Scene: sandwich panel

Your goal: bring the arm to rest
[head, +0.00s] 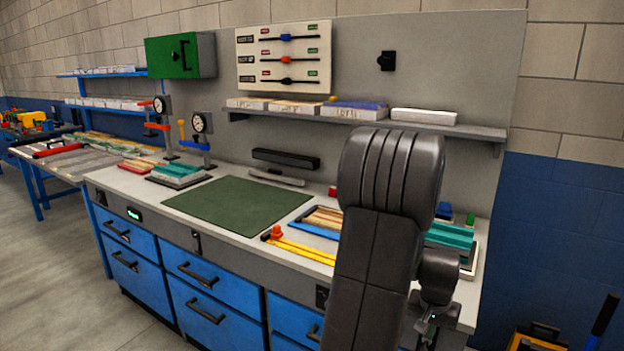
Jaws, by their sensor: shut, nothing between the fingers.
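My dark grey arm rises from the bottom of the head view, in front of the right part of the bench. It bends at a large rounded joint, and its end part hangs down on the right side. My gripper (428,329) is low in the picture beside the forearm, small and dark, pointing down by the bench's front edge. It is shut and empty. Its fingertips are hard to make out, and the forearm covers part of the bench behind it.
The bench holds a green mat (237,203), a blue tray (314,231), yellow bars (302,250) and teal blocks (451,237). A shelf (465,128) and a slider panel (284,57) are behind. Blue drawers (216,296) face the open floor (55,285) at left.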

